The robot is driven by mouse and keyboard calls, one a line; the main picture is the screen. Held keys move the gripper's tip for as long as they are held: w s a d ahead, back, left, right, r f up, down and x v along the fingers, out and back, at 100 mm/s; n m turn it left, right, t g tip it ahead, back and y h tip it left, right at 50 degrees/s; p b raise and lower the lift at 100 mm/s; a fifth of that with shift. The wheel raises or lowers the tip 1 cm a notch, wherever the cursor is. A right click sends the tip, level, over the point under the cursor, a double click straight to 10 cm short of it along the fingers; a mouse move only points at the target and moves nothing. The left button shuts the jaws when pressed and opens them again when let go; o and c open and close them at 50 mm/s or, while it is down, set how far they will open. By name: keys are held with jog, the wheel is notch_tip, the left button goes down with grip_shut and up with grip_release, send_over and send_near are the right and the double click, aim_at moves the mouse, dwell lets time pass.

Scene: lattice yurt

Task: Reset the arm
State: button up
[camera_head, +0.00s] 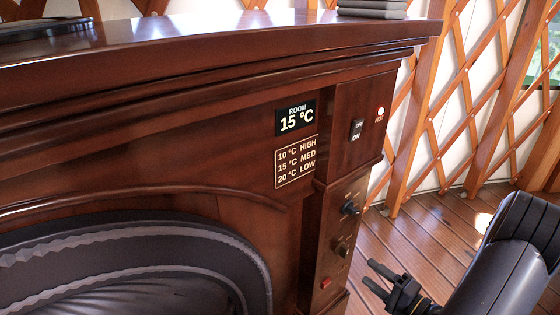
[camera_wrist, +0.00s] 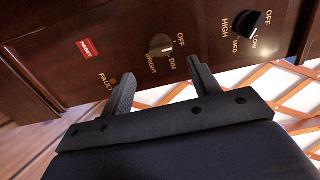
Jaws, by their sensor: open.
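My gripper (camera_head: 378,277) is at the lower right in the head view, in front of the lower control panel of a dark wooden fireplace cabinet (camera_head: 200,150). Its two fingers are apart with nothing between them. In the wrist view my gripper (camera_wrist: 160,72) points at the panel, with the fingertips just below the OFF/DIM/BRIGHT knob (camera_wrist: 160,44). I cannot tell that any finger touches the panel. The red RESET button (camera_wrist: 88,47) is to the left, and the HIGH/MED/LOW knob (camera_wrist: 250,22) is at the upper right, its mark appearing toward LOW.
A display (camera_head: 295,117) reads ROOM 15 °C above a sign (camera_head: 296,161) listing 10 HIGH, 15 MED, 20 LOW. An OFF/ON switch (camera_head: 357,130) sits beside a lit red lamp (camera_head: 380,111). A small FAULT lamp (camera_wrist: 113,79) is near RESET. Plank floor (camera_head: 440,225) lies open right of the cabinet.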

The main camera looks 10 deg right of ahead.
aim_at(347, 255)
jog(key=b+x, duration=0.2)
jog(key=x, duration=0.7)
jog(key=shift+s, duration=0.1)
jog(key=shift+d, duration=0.1)
